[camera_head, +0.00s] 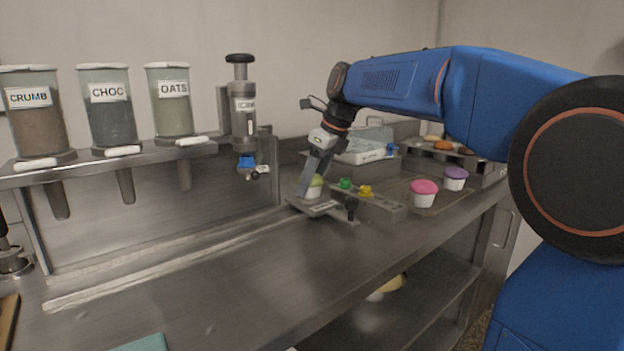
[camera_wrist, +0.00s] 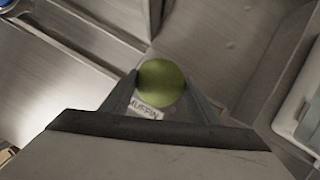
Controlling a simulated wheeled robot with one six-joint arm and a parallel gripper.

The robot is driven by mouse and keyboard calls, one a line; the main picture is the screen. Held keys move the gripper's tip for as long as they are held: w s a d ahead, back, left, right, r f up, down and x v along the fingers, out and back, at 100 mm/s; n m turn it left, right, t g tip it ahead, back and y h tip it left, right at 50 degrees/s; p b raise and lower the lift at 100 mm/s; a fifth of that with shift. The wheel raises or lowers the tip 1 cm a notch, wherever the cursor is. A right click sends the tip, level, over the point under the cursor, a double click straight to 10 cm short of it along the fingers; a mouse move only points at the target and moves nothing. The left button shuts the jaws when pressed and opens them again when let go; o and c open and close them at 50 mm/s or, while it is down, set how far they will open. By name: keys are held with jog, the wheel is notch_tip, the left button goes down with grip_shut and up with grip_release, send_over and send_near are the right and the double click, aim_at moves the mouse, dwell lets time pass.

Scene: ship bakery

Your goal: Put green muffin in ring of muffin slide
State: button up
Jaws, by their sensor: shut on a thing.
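The green muffin (camera_head: 315,184) has a green top and a pale cup. My gripper (camera_head: 309,188) is shut on it, low over the muffin slide (camera_head: 318,207) at the counter's edge. In the wrist view the muffin's round green top (camera_wrist: 161,83) sits between the two fingers (camera_wrist: 160,95). A label reading "MUFFIN" (camera_wrist: 144,108) shows just below it. The ring of the slide is hidden by the muffin and my fingers, so I cannot tell whether the muffin is inside it or above it.
A pink muffin (camera_head: 424,193) and a purple muffin (camera_head: 455,178) stand to the right. A box with green (camera_head: 345,184) and yellow (camera_head: 366,191) knobs is beside the slide. A dispenser (camera_head: 243,110) hangs left.

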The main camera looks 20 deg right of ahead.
jog(key=shift+f, duration=0.2)
jog(key=o, duration=0.8)
jog(key=shift+r, duration=0.15)
jog(key=shift+r, duration=0.35)
jog(key=v, duration=1.2)
jog(key=shift+r, duration=0.15)
jog(key=shift+s, duration=0.1)
